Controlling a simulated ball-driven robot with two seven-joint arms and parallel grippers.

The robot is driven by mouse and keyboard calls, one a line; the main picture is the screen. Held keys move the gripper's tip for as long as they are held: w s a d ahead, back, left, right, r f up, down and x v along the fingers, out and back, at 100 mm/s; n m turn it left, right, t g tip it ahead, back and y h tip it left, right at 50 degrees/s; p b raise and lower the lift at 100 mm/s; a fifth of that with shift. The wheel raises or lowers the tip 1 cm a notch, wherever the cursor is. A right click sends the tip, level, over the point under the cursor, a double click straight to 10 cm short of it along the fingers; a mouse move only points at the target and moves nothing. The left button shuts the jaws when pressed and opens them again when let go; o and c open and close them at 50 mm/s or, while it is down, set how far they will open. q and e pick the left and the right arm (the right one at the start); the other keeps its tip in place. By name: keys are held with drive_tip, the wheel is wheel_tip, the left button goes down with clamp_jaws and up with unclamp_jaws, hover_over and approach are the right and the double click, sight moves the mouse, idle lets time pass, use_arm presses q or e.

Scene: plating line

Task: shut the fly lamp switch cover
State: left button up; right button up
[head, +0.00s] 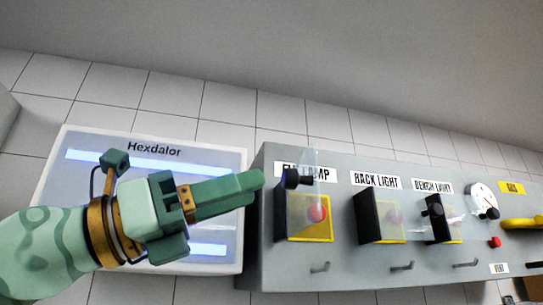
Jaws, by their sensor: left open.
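The fly lamp switch cover (313,159) is a clear flap that stands up at the top of its box, in front of part of the FLY LAMP label (324,174). A dark knob or hinge part (297,178) shows beside it. Below it, the red button (317,213) on a yellow plate (310,232) shows uncovered. My left gripper (256,181) comes in from the left, its green fingers pointing right, open and with nothing visible between them. Its tips are just left of the fly lamp box; I cannot tell the depth gap. My right gripper is out of view.
The grey panel also carries the back light box (368,216) and the bench light box (436,217), with clear covers. Right of them are a dial (481,199) and a yellow handle (520,224). Small hooks (320,267) stick out below. A white Hexdalor unit (62,190) stands behind my left arm.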

sight(283, 179)
use_arm(q)
drive_tip(key=shift+p+x, duration=0.8)
drive_tip(key=shift+x, duration=1.5)
